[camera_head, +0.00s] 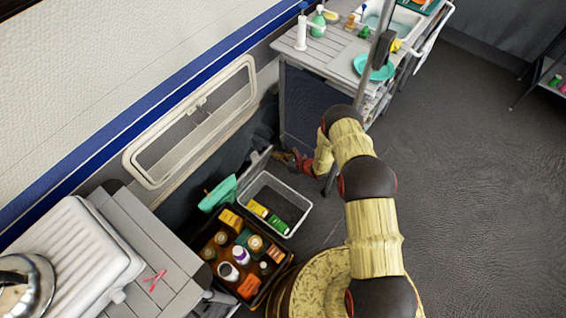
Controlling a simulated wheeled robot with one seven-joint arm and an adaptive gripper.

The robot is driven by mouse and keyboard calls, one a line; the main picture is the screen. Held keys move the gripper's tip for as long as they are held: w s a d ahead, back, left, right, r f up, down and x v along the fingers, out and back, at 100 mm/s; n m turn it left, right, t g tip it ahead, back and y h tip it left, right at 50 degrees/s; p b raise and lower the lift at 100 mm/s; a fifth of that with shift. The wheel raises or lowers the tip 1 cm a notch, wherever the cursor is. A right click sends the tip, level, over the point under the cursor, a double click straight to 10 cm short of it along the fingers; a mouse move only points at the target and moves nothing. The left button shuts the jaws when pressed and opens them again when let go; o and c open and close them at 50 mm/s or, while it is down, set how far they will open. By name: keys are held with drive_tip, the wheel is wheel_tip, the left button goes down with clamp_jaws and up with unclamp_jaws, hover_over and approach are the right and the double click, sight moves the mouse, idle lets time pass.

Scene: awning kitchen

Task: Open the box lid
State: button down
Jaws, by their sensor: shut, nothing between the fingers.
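The pale grey box (300,202) stands on the floor in the middle of the view. Its top is uncovered, and a yellow item (257,208) and a green item (278,224) show inside. A grey panel that looks like its lid (254,166) stands tilted up at the box's far edge. My gripper (284,157) is just beyond the box, to the right of the lid. It is shut and empty. It is small in the view, and I cannot tell whether it touches the lid.
A dark crate (278,271) of jars and cartons stands in front of the box, with a teal object (218,194) beside it. The grey counter (335,50) rises behind. A slatted table (140,235) is at left. Open floor (475,190) lies at right.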

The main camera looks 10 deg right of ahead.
drive_tip(key=shift+w+a+r, duration=0.1)
drive_tip(key=shift+w+a, duration=0.3)
drive_tip(key=shift+a, duration=0.05)
drive_tip(key=w+a+b, duration=0.1)
drive_tip(key=w+a+r+b, duration=0.1)
drive_tip(key=w+a, duration=0.1)
drive_tip(key=w+a+b, duration=0.1)
drive_tip(key=shift+w+a+r, duration=0.15)
drive_tip(key=shift+a+r, duration=0.05)
drive_tip(key=shift+r, duration=0.05)
drive_tip(key=shift+w+a+r, duration=0.2)
drive_tip(key=shift+r, duration=0.05)
drive_tip(key=shift+d, duration=0.1)
